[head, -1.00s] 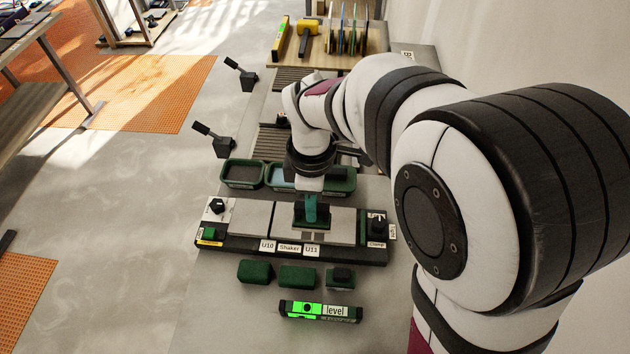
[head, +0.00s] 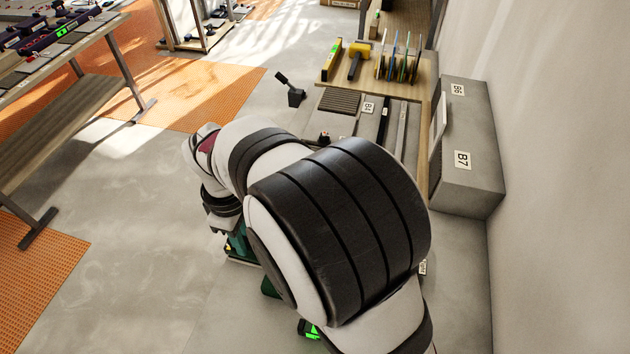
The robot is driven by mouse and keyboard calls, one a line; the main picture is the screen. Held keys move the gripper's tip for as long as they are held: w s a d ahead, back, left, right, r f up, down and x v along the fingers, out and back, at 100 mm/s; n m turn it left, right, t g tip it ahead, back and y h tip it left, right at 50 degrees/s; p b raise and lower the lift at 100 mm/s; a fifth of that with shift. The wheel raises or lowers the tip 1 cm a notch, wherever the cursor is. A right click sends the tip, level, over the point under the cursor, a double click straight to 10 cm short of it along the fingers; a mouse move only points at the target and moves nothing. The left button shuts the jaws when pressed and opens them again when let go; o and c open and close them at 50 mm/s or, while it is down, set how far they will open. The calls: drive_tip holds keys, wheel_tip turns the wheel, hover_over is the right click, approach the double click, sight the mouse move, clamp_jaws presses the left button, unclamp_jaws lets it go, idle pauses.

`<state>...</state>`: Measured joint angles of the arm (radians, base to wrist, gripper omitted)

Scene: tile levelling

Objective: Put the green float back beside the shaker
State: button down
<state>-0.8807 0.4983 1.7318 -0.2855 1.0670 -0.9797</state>
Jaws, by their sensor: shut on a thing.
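My gripper (head: 234,238) hangs at the end of my arm, left of centre in the head view, over the left end of the shaker. It is shut on the green float (head: 238,247), of which only a small dark green and teal part shows below the wrist. The shaker is almost wholly hidden behind my arm; only a sliver of its left end (head: 240,262) shows. I cannot tell whether the float touches anything below it.
Part of a green block (head: 269,287) and the lit green level (head: 309,330) show beside my arm. Open floor lies left.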

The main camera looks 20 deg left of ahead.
drive_tip(key=shift+s+a+f, duration=0.35)
drive_tip(key=shift+a+f, duration=0.1)
drive_tip(key=shift+f, duration=0.65)
drive_tip(key=shift+s+a+f, duration=0.3)
drive_tip(key=shift+a+f, duration=0.2)
drive_tip(key=shift+f, duration=0.6)
drive_tip(key=shift+s+a+f, duration=0.35)
drive_tip(key=shift+a+f, duration=0.1)
drive_tip(key=shift+f, duration=0.65)
drive_tip(key=shift+f, duration=1.5)
drive_tip(key=shift+c, duration=1.7)
unclamp_jaws()
wheel_tip(320, 180, up, 8)
